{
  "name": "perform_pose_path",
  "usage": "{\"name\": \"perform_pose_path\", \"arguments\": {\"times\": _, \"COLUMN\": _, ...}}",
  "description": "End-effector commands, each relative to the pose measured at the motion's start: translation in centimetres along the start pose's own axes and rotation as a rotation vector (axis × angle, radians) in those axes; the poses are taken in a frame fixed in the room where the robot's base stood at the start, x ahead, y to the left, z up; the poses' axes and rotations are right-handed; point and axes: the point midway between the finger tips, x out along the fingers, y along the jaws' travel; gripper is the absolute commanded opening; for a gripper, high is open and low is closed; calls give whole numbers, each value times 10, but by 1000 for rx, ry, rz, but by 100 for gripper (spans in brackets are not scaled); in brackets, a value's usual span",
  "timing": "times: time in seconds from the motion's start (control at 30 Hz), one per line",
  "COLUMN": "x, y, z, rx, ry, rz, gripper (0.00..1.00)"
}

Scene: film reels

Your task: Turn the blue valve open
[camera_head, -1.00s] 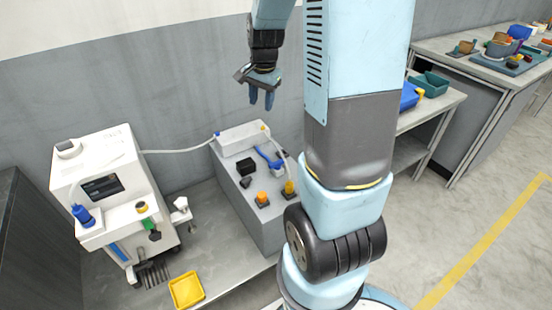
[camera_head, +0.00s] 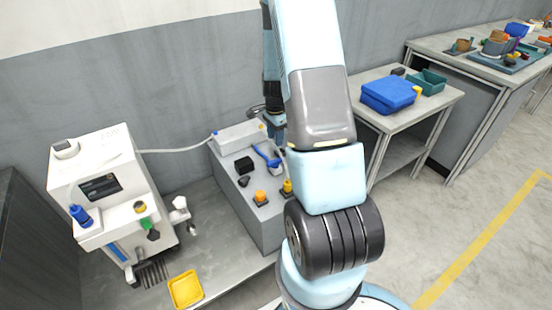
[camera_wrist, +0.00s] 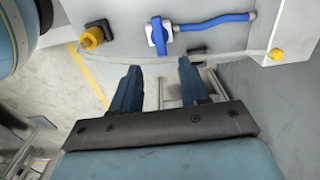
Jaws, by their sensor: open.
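In the head view the blue valve lever (camera_head: 265,157) sits on top of a grey bench block (camera_head: 262,222), partly hidden behind my arm. My gripper is open and empty; in the wrist view its two dark blue fingers (camera_wrist: 158,68) are spread just below the valve body, apart from the lever. In the head view my gripper (camera_head: 278,130) is above the far right side of the block, partly hidden by my arm.
On the block stand an orange knob (camera_head: 260,196), a yellow knob (camera_head: 288,185) and a black box (camera_head: 243,165). A white hose (camera_head: 175,150) links it to a white machine (camera_head: 100,165) at left. A blue case (camera_head: 388,95) lies on the side table.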

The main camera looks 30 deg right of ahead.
Motion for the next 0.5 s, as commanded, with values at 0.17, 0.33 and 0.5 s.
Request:
{"name": "perform_pose_path", "arguments": {"times": 0.17, "x": 30, "y": 1, "z": 0, "rx": 0, "ry": -1, "rz": 3, "gripper": 45}}
{"name": "perform_pose_path", "arguments": {"times": 0.33, "x": 58, "y": 1, "z": 0, "rx": -1, "ry": -2, "rz": 4, "gripper": 45}}
{"name": "perform_pose_path", "arguments": {"times": 0.5, "x": 82, "y": 1, "z": 1, "rx": -2, "ry": -1, "rz": 3, "gripper": 45}}
